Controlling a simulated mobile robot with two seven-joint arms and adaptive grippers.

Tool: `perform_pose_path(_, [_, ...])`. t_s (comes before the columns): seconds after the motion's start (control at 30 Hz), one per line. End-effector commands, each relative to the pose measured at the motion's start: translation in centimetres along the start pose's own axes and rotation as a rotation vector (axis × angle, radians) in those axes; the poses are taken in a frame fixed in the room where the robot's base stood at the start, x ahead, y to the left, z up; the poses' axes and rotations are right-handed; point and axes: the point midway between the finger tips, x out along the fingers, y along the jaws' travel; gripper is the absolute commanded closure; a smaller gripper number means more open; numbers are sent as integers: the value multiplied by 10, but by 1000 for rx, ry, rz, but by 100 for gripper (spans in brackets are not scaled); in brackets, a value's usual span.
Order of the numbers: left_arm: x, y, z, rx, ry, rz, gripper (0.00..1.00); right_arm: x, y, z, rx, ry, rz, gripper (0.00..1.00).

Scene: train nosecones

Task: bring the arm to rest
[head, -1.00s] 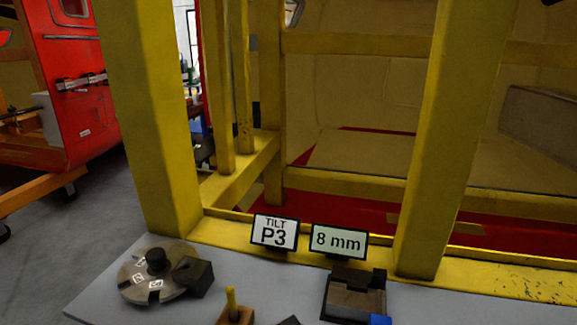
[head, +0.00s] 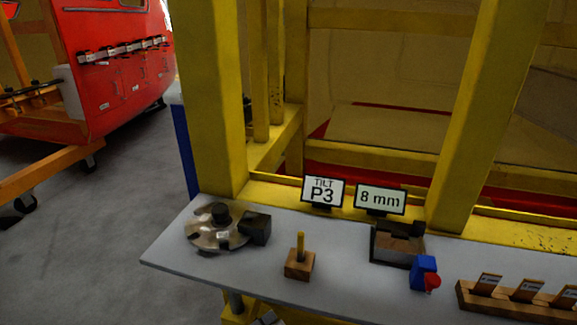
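Neither gripper can be made out in the head view. A small grey shape at the bottom edge, below the table's front, is cut off and I cannot tell what it is. The grey table (head: 345,250) carries a round metal disc (head: 207,238) with slots and a dark knob, with a dark block (head: 256,228) at its right side. A wooden block with an upright yellow peg (head: 300,262) stands near the front. A wood and dark metal fixture (head: 394,247) stands to its right.
Signs reading "TILT P3" (head: 323,191) and "8 mm" (head: 380,199) stand at the table's back, before a yellow frame (head: 215,110). A blue block with a red knob (head: 423,271) and a wooden card rack (head: 512,303) are at right. A red train nosecone (head: 115,80) stands far left.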

Motion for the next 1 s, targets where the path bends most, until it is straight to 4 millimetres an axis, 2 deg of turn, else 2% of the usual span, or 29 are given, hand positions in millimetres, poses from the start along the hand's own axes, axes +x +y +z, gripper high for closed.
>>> perform_pose_path(0.03, [-10,-22,3,45,33,-75,100,-3,1,-11,-1,13,0,60])
perform_pose_path(0.17, [-48,-90,19,203,87,-304,100,-7,3,-21,-8,21,-1,60])
perform_pose_path(0.3, [-110,-158,50,414,81,-583,100,-14,2,-31,-8,28,-7,60])
perform_pose_path(0.4, [-155,-190,74,552,36,-748,100,-20,-4,-33,-3,29,-17,60])
perform_pose_path(0.5, [-190,-209,96,659,-20,-862,100,-23,-8,-33,1,25,-23,60])
perform_pose_path(0.63, [-215,-221,112,739,-74,-940,100,-25,-7,-33,3,24,-21,60])
perform_pose_path(0.73, [-222,-225,117,761,-92,-960,100,-25,-7,-34,3,25,-20,60])
perform_pose_path(1.0, [-222,-226,118,762,-95,-961,100,-24,-7,-35,7,27,-20,60])
